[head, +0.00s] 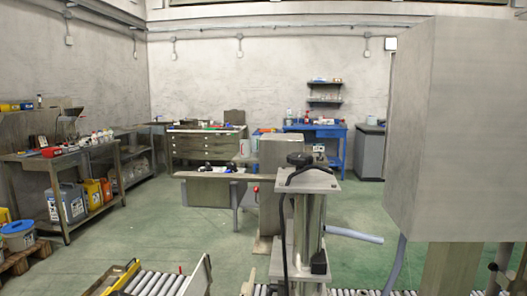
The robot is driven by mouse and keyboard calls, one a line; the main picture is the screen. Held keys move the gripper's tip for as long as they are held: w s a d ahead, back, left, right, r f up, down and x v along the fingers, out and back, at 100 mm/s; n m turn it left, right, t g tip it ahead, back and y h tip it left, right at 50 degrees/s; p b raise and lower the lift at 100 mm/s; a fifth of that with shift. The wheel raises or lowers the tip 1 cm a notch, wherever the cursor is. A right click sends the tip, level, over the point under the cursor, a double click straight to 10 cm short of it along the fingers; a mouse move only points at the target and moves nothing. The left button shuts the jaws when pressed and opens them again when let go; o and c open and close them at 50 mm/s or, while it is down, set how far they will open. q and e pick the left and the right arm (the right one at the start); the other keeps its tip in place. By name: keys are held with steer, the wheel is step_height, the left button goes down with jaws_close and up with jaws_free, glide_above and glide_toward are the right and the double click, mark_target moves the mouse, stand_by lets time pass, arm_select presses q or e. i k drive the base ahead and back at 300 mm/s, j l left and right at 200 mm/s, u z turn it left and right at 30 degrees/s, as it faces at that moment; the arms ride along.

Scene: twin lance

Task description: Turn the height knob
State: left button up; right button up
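A black knob (299,159) sits on top of a grey plate (316,180) that caps an upright metal column (308,225) in the middle of the head view. I take this to be the height knob. A dark curved part lies beside it on the plate, and a dark cable hangs down the column's left side. A black fitting (319,263) is on the column lower down. Neither of my grippers is in view, and nothing is touching the knob.
A large grey box (460,130) stands close on the right. A roller conveyor (152,284) with a yellow edge runs along the bottom. A pale tube (354,235) sticks out right of the column. Workbenches and shelves stand farther back, with open green floor (150,220) between.

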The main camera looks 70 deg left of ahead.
mark_target(300, 160)
steer(key=i+u, duration=0.15)
steer(key=u, duration=0.25)
steer(key=i+l+u, duration=0.15)
steer(key=u, duration=0.2)
steer(key=i+l+u, duration=0.1)
steer(key=u, duration=0.3)
